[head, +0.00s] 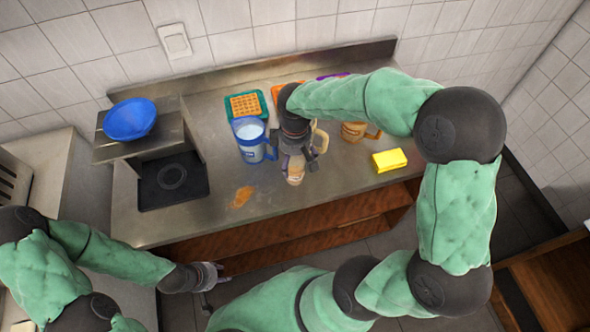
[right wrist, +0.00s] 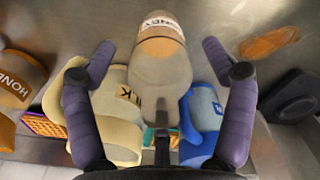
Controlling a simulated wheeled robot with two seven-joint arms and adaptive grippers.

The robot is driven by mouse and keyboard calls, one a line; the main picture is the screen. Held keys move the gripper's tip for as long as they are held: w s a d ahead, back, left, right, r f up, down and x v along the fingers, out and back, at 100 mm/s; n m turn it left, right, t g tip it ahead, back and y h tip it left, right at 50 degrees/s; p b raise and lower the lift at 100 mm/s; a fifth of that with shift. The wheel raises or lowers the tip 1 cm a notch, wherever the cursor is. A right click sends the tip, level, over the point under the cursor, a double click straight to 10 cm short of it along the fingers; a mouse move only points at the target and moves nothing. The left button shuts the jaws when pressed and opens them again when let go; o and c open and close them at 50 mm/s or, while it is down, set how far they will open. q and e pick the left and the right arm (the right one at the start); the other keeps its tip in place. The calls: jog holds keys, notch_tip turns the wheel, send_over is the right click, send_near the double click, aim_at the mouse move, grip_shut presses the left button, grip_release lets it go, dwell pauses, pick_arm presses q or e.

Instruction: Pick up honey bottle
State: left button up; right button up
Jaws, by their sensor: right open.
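A honey bottle (head: 295,177) with a tan body stands on the counter, partly covered by my right gripper (head: 297,158) from above. In the right wrist view the bottle (right wrist: 160,70), with a HONEY label, lies between the spread fingers of my right gripper (right wrist: 158,47). The fingers are open, with visible gaps on both sides of the bottle. A second, wider tan container with a HONEY label (right wrist: 20,85) is at the left edge of that view. My left gripper (head: 206,277) is low in front of the counter, away from the bottle; its jaw state is unclear.
A blue jug (head: 251,145) and a cream jug (head: 322,137) stand close to the bottle. An orange-brown spill (head: 242,197) marks the front left counter.

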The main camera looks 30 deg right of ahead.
grip_shut()
jog(key=shift+r, duration=0.1)
